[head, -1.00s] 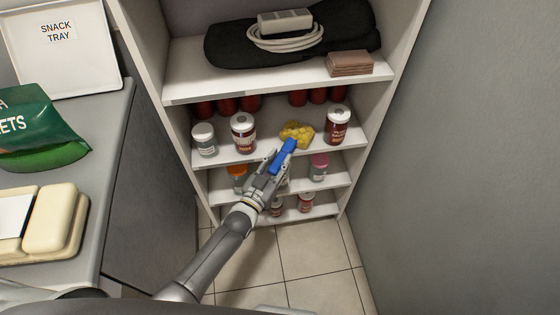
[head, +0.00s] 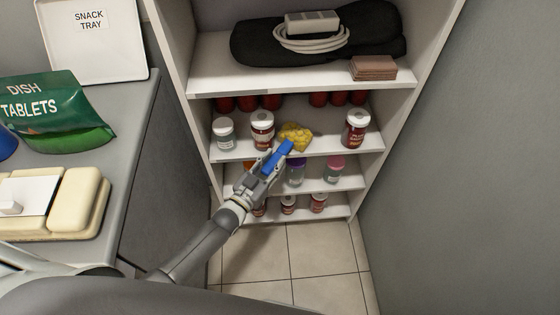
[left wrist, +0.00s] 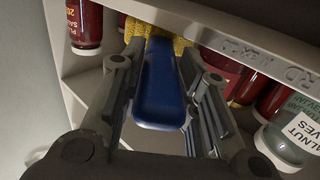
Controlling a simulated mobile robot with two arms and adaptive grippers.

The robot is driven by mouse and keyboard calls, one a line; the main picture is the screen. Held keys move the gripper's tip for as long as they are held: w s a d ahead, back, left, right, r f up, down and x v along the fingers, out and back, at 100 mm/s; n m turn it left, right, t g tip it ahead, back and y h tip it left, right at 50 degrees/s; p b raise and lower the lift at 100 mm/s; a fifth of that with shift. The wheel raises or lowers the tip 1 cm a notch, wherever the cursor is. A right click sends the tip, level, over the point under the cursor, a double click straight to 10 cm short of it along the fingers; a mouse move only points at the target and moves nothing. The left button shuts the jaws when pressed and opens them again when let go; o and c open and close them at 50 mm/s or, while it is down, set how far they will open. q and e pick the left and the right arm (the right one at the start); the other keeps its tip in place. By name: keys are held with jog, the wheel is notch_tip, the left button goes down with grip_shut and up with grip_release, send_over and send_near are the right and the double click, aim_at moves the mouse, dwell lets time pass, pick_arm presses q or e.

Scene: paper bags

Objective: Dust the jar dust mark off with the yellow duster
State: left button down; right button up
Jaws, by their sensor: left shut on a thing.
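My left gripper (head: 272,164) is shut on the blue handle of the yellow duster (head: 296,136). The duster's yellow head is at the middle shelf, just right of a white-lidded jar (head: 262,131); I cannot tell whether they touch. In the left wrist view the blue handle (left wrist: 160,85) lies between the fingers, with the yellow head beyond it. A pale-label jar (head: 224,134) stands at the shelf's left and a dark red jar (head: 357,130) at its right. I cannot make out a dust mark on any jar. My right gripper is not in view.
Red containers (head: 320,98) stand behind the jars. The shelf above holds a black bag (head: 250,45) and a brown stack (head: 373,68); lower shelves hold more jars (head: 334,170). A counter (head: 138,120) is at left, a grey wall (head: 480,160) at right.

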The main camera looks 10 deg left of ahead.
pick_arm(q)
jog(key=shift+s+a+f, duration=0.15)
jog(key=shift+a+f, duration=0.05)
jog(key=shift+a, duration=0.05)
jog(key=w+d+b, duration=0.1)
jog(key=w+d, duration=0.1)
jog(key=d, duration=0.5)
jog(key=shift+w+d+r, duration=0.25)
jog(key=shift+w+d, duration=0.05)
jog(key=shift+d, duration=0.1)
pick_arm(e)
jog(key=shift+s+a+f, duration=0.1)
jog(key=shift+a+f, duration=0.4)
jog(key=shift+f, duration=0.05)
pick_arm(q)
jog(key=shift+r, duration=0.15)
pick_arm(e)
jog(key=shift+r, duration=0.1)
